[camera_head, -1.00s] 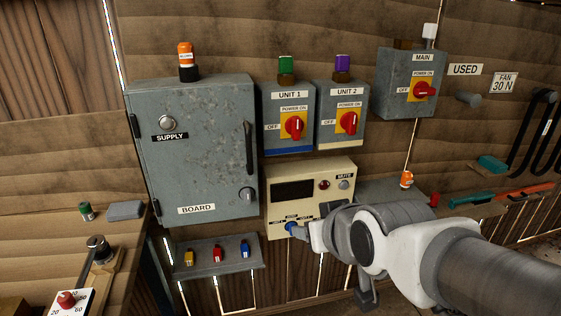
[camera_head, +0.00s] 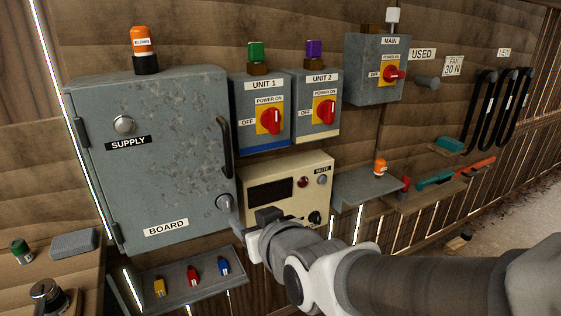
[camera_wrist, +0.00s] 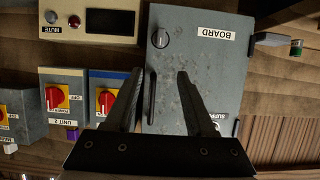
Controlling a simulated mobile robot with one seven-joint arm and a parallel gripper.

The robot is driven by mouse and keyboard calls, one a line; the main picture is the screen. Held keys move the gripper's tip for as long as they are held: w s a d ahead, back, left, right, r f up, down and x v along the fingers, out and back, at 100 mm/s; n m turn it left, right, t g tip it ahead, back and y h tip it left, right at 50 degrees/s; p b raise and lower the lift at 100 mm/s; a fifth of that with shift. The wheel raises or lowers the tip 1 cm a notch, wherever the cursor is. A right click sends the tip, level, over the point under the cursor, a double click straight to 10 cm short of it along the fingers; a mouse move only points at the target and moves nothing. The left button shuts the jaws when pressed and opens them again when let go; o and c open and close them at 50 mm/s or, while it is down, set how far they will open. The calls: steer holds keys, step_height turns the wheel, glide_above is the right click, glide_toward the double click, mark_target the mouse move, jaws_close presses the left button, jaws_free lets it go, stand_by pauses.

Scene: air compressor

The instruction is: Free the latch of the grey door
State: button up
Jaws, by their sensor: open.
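The grey door (camera_head: 165,170) of the cabinet labelled SUPPLY and BOARD is shut. Its round latch knob (camera_head: 224,201) sits at the lower right, below a dark upright handle (camera_head: 224,147). My gripper (camera_head: 251,215) is close to the latch knob, just to its right and low. In the wrist view, where the scene is upside down, my open gripper (camera_wrist: 160,75) has nothing between its fingers. The latch knob (camera_wrist: 160,38) shows beyond the fingertips and the handle (camera_wrist: 152,95) shows between the fingers. I cannot tell whether a finger touches the door.
A beige panel (camera_head: 328,170) marked MUTE is right of the door. A shelf (camera_head: 207,282) with yellow, red and blue pieces is below. Switch boxes UNIT 1 (camera_head: 246,92) and UNIT 2 (camera_head: 300,84) hang above the panel. A ledge (camera_head: 60,262) lies at lower left.

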steer(key=p, duration=0.1)
glide_toward(227, 201)
steer(key=x, duration=0.9)
steer(key=shift+w+a+p, duration=0.1)
steer(key=shift+p, duration=0.3)
steer(key=shift+c, duration=0.2)
jaws_close()
